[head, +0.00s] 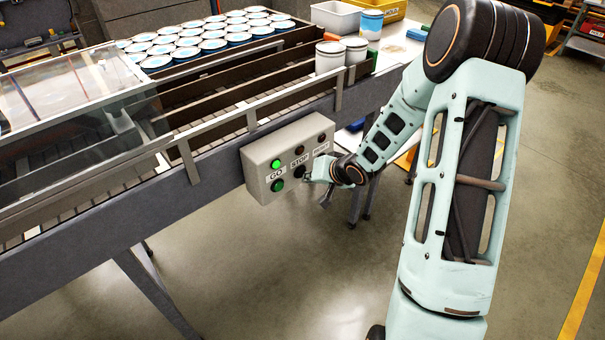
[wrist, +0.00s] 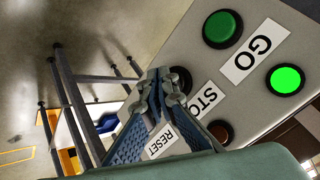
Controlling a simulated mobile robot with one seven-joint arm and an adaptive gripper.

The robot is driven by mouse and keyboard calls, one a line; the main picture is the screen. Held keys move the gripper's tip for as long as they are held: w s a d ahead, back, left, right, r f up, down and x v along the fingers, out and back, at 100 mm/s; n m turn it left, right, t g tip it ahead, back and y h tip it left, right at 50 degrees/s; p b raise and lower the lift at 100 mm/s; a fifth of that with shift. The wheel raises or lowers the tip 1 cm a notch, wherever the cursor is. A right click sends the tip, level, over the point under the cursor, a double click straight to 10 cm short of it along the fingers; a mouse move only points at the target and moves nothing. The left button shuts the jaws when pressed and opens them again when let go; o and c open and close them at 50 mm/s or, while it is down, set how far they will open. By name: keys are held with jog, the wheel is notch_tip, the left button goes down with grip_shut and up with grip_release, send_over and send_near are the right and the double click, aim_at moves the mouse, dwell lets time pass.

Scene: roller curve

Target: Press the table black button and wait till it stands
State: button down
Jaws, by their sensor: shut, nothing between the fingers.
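A grey control box (head: 262,160) is fixed to the side of the conveyor table. It carries GO, STOP and RESET labels. The black button (wrist: 183,76) sits by the STOP label (wrist: 205,97) and is partly hidden behind my fingers in the wrist view. My gripper (wrist: 162,80) is shut and empty, its tips right in front of this button; I cannot tell whether they touch it. In the head view my gripper (head: 309,176) is at the box's lower right. The green button (wrist: 222,28) is beside the GO label, and the green lamp (wrist: 286,79) above GO is lit.
The lamps above STOP (head: 299,150) and RESET (head: 322,137) look dark. Several white-lidded cans (head: 215,34) stand on the table (head: 60,203), with two more cans (head: 330,58) nearer its right end. The floor (head: 290,275) in front is clear.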

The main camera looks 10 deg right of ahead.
jog(key=shift+w+a, duration=0.2)
jog(key=shift+w, duration=0.2)
dwell(0.4)
dwell(0.4)
jog(key=shift+s+d+p, duration=0.35)
jog(key=shift+s+d, duration=0.05)
jog(key=shift+s, duration=0.4)
jog(key=shift+s+d+p, duration=0.2)
jog(key=shift+s+d, duration=0.2)
jog(key=shift+s, duration=0.3)
jog(key=shift+s+d+p, duration=0.2)
jog(key=shift+s+d, duration=0.25)
jog(key=shift+s, duration=0.3)
jog(key=shift+s+d+p, duration=0.2)
jog(key=shift+s+d, duration=0.2)
jog(key=shift+s, duration=0.3)
